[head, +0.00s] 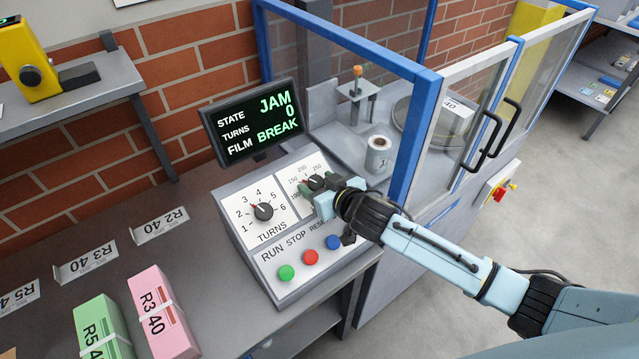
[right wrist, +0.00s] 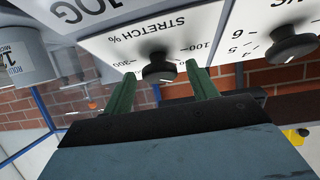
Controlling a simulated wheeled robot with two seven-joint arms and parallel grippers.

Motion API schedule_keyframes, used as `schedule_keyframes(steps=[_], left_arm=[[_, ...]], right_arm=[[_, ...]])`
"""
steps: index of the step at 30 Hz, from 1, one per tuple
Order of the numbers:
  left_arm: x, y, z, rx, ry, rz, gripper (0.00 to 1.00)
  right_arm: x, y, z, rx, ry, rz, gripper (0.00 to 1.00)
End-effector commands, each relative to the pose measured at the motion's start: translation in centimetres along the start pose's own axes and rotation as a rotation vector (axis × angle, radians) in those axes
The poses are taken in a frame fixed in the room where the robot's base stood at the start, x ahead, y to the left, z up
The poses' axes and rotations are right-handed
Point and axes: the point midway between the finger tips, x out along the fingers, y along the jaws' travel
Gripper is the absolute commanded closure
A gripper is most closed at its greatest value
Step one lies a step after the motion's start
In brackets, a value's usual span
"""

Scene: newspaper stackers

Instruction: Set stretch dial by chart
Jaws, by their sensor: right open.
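The stretch dial (head: 316,182) is a black knob on a white plate on the sloped control panel, partly hidden by my right gripper in the head view. In the right wrist view the stretch dial (right wrist: 160,68) shows upside down under "STRETCH %", with 300 and 100 readable; I cannot tell its exact setting. My right gripper (head: 318,194) is open, its green fingers (right wrist: 160,78) at either side of the knob, with gaps showing. A paper edge (head: 131,2) shows on the wall; its content is out of view. My left gripper is not in view.
The turns dial (head: 263,211) sits left of the stretch dial. Green (head: 286,272), red (head: 310,257) and blue (head: 333,242) buttons are below. The screen (head: 253,119) reads JAM, 0, BREAK. A blue-framed enclosure (head: 405,140) stands close on the right. Pink (head: 160,312) and green (head: 101,327) bundles lie left.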

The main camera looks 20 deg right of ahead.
Motion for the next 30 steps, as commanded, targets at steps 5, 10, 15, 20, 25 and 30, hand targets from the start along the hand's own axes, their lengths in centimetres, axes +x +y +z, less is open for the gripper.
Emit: schedule_keyframes(steps=[5, 10, 15, 20, 25, 30], left_arm=[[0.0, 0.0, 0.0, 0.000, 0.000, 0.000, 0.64], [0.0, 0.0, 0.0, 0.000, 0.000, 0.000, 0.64], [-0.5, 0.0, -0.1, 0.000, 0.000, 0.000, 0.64], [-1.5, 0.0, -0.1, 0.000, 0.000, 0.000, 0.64], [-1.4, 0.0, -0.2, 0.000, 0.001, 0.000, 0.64], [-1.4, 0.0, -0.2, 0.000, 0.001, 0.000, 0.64]], right_arm=[[0.0, 0.0, 0.0, 0.000, 0.000, 0.000, 0.58], [0.0, 0.0, 0.0, 0.000, 0.000, 0.000, 0.80], [-0.1, 0.1, -0.1, -0.027, -0.002, -0.019, 0.85], [-0.1, 0.2, -0.2, -0.096, 0.002, -0.072, 0.85], [0.0, 0.1, -0.1, -0.108, 0.005, -0.083, 0.85], [0.0, 0.1, -0.1, -0.108, 0.006, -0.082, 0.60]])
